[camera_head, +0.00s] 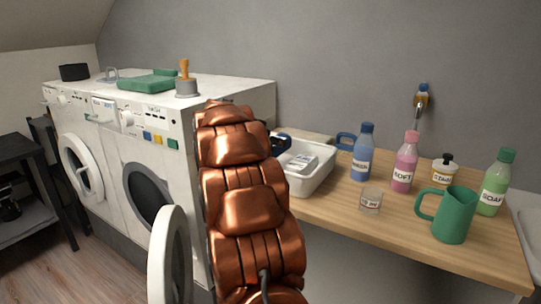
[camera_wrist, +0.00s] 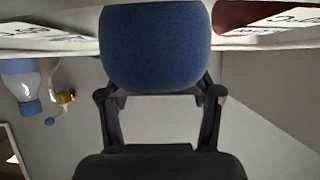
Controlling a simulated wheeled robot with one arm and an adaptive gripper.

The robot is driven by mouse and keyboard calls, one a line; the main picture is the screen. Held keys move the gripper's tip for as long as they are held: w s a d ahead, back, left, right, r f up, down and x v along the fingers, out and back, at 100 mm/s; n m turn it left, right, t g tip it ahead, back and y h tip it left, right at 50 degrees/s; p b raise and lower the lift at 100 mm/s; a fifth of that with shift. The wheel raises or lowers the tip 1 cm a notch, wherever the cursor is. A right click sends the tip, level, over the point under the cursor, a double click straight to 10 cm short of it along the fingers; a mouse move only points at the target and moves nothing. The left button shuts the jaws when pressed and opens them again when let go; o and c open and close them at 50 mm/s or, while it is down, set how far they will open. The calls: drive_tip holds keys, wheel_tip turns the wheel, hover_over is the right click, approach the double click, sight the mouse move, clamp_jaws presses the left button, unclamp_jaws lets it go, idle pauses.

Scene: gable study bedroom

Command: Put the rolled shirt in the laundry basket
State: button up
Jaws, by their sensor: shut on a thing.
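My gripper (camera_wrist: 160,92) is shut on a rounded dark blue bundle, the rolled shirt (camera_wrist: 155,50), in the wrist view. One finger is on each side of it. In the head view my arm covers most of the gripper, and a small dark blue part (camera_head: 281,143) shows just right of the arm, by the back left of a white open tub (camera_head: 318,181). The tub looks like the laundry basket; it stands on the wooden counter and holds a pale labelled item (camera_head: 300,162). I cannot tell whether the shirt touches the tub.
Right of the tub on the counter (camera_head: 400,238) stand a blue bottle (camera_head: 362,155), a pink bottle (camera_head: 404,165), a small clear cup (camera_head: 370,200), a green jug (camera_head: 454,215) and a green bottle (camera_head: 494,185). White washers (camera_head: 190,130) stand left, one door (camera_head: 170,255) open.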

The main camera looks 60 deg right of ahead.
drive_tip(key=shift+f, duration=2.15)
drive_tip(key=shift+f, duration=0.15)
drive_tip(key=o, duration=1.2)
drive_tip(key=shift+o, duration=0.2)
drive_tip(key=shift+r, duration=0.25)
drive_tip(key=shift+a, duration=0.35)
drive_tip(key=b+v, duration=0.1)
drive_tip(key=v, duration=1)
drive_tip(key=shift+a+r, duration=0.1)
drive_tip(key=shift+a, duration=0.05)
